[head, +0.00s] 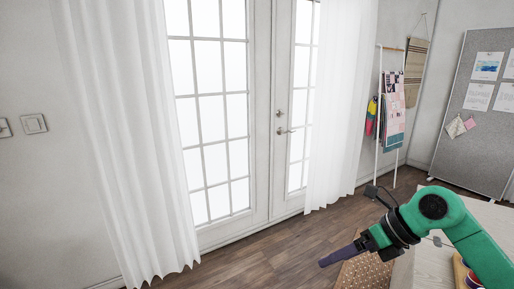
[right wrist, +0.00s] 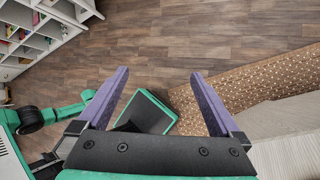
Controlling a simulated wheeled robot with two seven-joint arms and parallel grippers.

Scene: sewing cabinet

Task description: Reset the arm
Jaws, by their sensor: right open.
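My right gripper (head: 340,255) reaches in from the lower right of the head view on its green and black arm. Its purple fingers point left, over the floor and the edge of a patterned mat. In the right wrist view the gripper (right wrist: 158,95) shows two purple fingers spread wide apart with nothing between them that they touch. Green and black parts of my own body show at the left and middle of that view. My left gripper does not show in the head view.
A pale wooden table (head: 408,268) stands under my right arm. A brown patterned mat (right wrist: 250,85) lies on the wood floor (head: 275,255). Glass doors (head: 210,120) with white curtains (head: 125,130) stand ahead. A rack with textiles (head: 394,105) and a grey board (head: 475,125) stand at right.

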